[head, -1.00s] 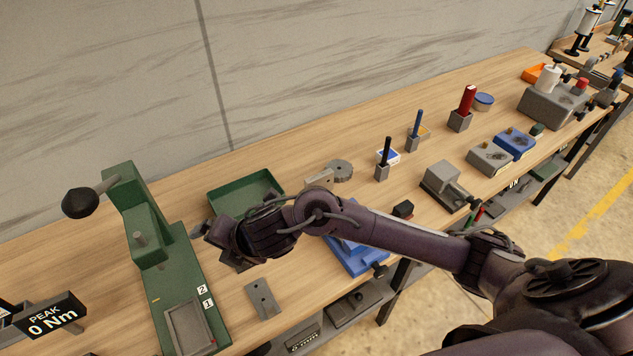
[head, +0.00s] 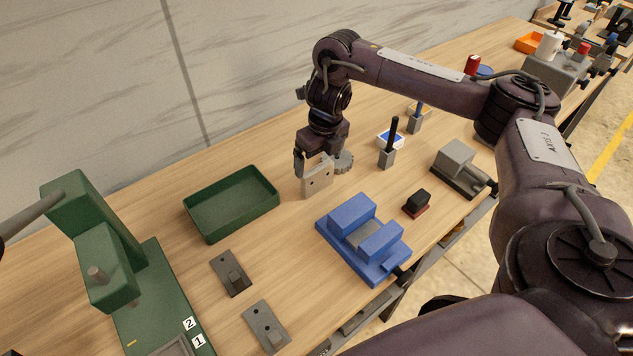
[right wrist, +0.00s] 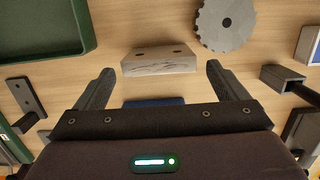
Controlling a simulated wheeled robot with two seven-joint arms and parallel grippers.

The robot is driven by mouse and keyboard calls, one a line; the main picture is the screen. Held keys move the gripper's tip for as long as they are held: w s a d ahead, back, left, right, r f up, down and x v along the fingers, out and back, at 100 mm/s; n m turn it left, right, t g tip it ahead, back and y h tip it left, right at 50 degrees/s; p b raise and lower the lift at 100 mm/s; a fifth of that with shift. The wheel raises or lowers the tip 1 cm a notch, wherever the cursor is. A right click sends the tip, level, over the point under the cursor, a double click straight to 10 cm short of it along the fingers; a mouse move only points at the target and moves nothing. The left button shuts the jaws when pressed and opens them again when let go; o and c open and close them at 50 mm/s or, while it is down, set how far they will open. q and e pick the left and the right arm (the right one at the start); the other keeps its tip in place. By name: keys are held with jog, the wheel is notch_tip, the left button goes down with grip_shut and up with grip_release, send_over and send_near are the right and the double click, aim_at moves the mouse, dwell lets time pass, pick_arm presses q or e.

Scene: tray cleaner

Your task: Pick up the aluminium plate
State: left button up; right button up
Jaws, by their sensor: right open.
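The aluminium plate (head: 317,180) is a light grey block with two holes, standing on edge on the wooden bench between the green tray and the gear. In the right wrist view the plate (right wrist: 158,62) shows its scratched top edge, ahead of the gap between the fingers. My right gripper (head: 321,158) points down just over the plate, open and empty. In the right wrist view its two fingers (right wrist: 160,75) are spread wider than the plate, one toward each end. I cannot tell the exact height gap. My left gripper is not in view.
The green tray (head: 231,203) lies left of the plate and a toothed grey disc (right wrist: 226,22) lies close to its right. A blue vise (head: 362,238) stands in front.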

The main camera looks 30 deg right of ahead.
aim_at(318, 168)
jog(key=f, duration=0.3)
jog(key=shift+w+f+b, duration=0.2)
jog(key=shift+f+b, duration=0.05)
jog(key=shift+b, duration=0.1)
notch_tip(318, 168, down, 2)
jog(key=shift+a+f+p, duration=0.1)
jog(key=shift+f+p, duration=0.15)
jog(key=shift+p, duration=0.1)
jog(key=shift+w+f, duration=0.1)
jog(key=shift+f, duration=0.2)
jog(key=shift+c, duration=0.6)
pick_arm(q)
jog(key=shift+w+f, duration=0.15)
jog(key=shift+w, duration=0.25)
pick_arm(e)
jog(key=c, duration=0.7)
